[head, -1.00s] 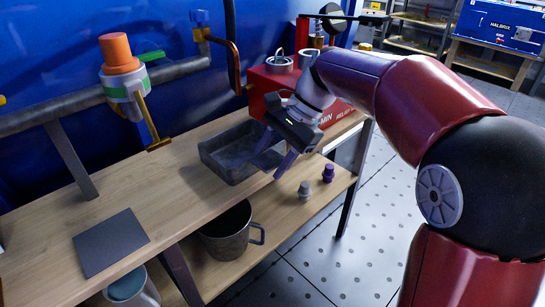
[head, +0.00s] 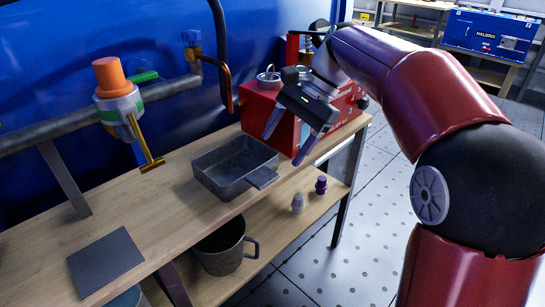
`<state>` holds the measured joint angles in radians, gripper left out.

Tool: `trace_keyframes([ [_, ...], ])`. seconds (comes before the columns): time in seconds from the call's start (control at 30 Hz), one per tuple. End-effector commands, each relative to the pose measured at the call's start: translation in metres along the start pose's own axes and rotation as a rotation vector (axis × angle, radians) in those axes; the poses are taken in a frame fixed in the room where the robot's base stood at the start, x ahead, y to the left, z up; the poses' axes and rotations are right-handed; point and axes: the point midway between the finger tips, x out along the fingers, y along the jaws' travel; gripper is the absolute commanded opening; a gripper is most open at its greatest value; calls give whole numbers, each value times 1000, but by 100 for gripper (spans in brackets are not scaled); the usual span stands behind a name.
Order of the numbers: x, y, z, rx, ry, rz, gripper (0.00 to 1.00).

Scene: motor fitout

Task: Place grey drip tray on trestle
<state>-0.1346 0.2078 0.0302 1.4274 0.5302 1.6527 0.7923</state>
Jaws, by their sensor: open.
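The grey drip tray (head: 209,181) is a shallow rectangular pan with a flat tab handle (head: 262,178) at its front right corner. It rests upright and empty on the wooden top of the trestle (head: 150,215), and the tab reaches out over the top's front edge. My gripper (head: 287,145) is open and empty. It hangs above and to the right of the tray, in front of the red box, apart from the tray. Its two purple-grey fingers point down and to the left.
A red box (head: 340,115) stands on the trestle right of the tray. A flat dark square plate (head: 105,263) lies at the left. A pipe with an orange-capped valve (head: 112,78) runs behind. The lower shelf holds a dark mug (head: 222,248) and two small bottles (head: 321,185).

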Motion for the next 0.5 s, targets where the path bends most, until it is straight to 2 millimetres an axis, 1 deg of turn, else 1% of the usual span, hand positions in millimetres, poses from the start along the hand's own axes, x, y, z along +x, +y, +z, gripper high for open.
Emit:
trace_keyframes([
  [0.03,-11,-1,0,1,2,-2,69],
  [0.1,-21,-1,0,1,1,-2,69],
  [0.2,-30,0,0,1,1,-1,69],
  [0.3,-35,0,0,1,0,1,69],
  [0.43,-36,1,0,0,1,1,69],
  [0.5,-36,4,1,-7,14,-3,69],
])
